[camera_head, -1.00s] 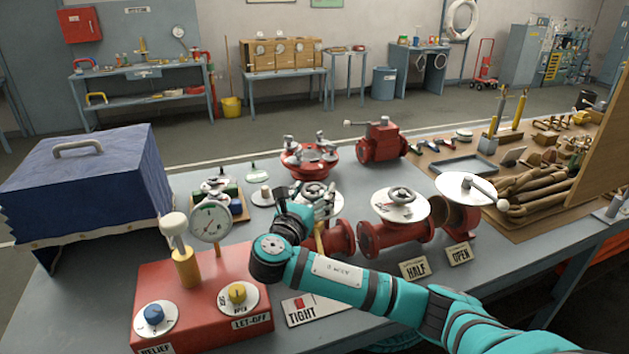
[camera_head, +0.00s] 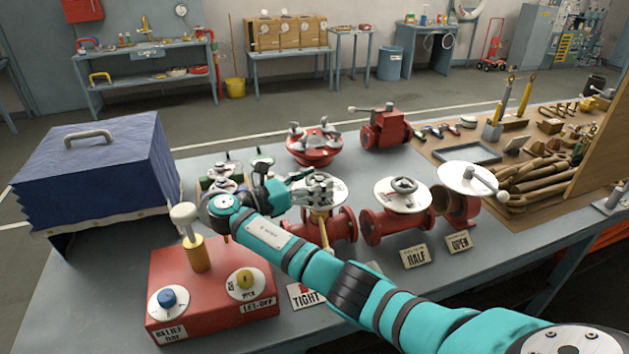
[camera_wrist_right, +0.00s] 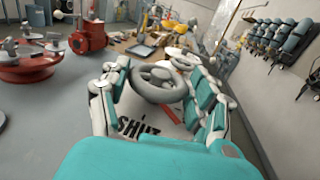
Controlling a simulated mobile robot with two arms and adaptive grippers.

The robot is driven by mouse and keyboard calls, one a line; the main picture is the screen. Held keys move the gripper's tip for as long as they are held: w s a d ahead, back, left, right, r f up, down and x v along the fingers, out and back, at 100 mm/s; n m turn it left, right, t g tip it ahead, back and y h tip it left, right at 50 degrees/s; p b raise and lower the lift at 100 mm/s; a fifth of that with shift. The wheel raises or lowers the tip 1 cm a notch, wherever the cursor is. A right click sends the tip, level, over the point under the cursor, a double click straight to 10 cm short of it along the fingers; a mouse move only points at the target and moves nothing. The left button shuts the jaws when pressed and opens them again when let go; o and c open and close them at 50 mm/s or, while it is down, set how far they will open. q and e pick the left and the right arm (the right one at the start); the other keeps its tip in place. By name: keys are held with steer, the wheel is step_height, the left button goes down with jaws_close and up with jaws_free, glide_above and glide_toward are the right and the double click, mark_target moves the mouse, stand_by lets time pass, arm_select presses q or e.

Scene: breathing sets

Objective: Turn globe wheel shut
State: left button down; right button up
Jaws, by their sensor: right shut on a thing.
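My right gripper (camera_head: 309,187) comes in over the left red valve (camera_head: 335,230) in the head view. In the right wrist view its two fingers (camera_wrist_right: 160,92) stand on either side of a grey handwheel (camera_wrist_right: 158,80) and are shut on it. The wheel sits over a white disc (camera_wrist_right: 150,128) with the letters "SHUT" partly showing. In the head view the gripper hides most of this wheel, and a brass-coloured handle (camera_head: 322,228) hangs in front of the valve. My left gripper is not in view.
To the right stand a second red valve with a handwheel (camera_head: 404,186) and a third with a lever (camera_head: 483,180). Signs read TIGHT (camera_head: 306,297), HALF (camera_head: 415,256) and OPEN (camera_head: 458,242). A red box (camera_head: 215,290) with knobs is at front left, a blue-covered case (camera_head: 95,170) behind it.

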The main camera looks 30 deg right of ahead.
mark_target(315, 179)
stand_by(0.4)
steer(key=o, duration=1.2)
steer(key=shift+d, duration=0.1)
step_height(315, 179, up, 10)
steer(key=shift+r, duration=0.1)
